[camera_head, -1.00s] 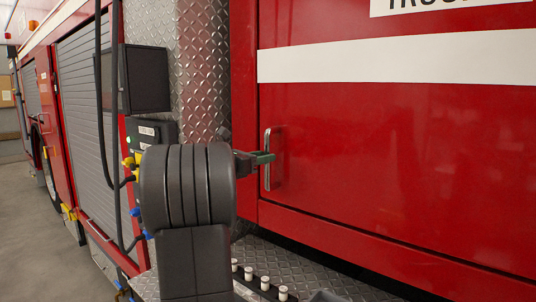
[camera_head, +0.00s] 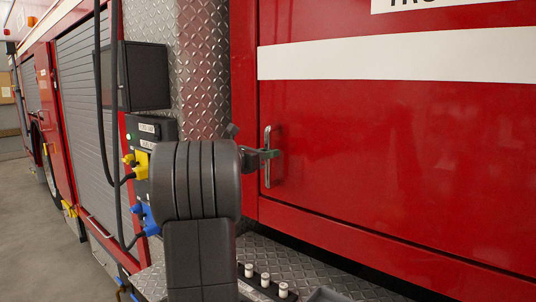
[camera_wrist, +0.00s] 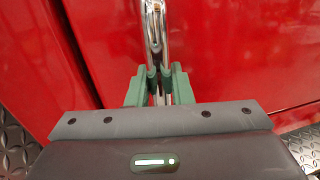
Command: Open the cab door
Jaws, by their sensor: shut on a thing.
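The red cab door (camera_head: 400,150) with a white stripe fills the right of the head view, and its panel lies flush along its left edge. A vertical chrome handle (camera_head: 267,165) stands near that edge. My gripper (camera_head: 268,154) is at the handle's middle, coming from the left. In the wrist view, the green fingers of my gripper (camera_wrist: 158,85) are closed around the chrome handle (camera_wrist: 154,30), one on each side. The lower part of the handle is mostly hidden behind the gripper body. My arm hides part of the truck left of the door.
Left of the door are a diamond-plate column (camera_head: 203,75), a dark screen (camera_head: 146,76) and a panel with yellow plugs (camera_head: 140,164) and blue plugs (camera_head: 146,218). A diamond-plate step (camera_head: 310,270) with white-topped posts lies below. Open floor (camera_head: 25,220) is at far left.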

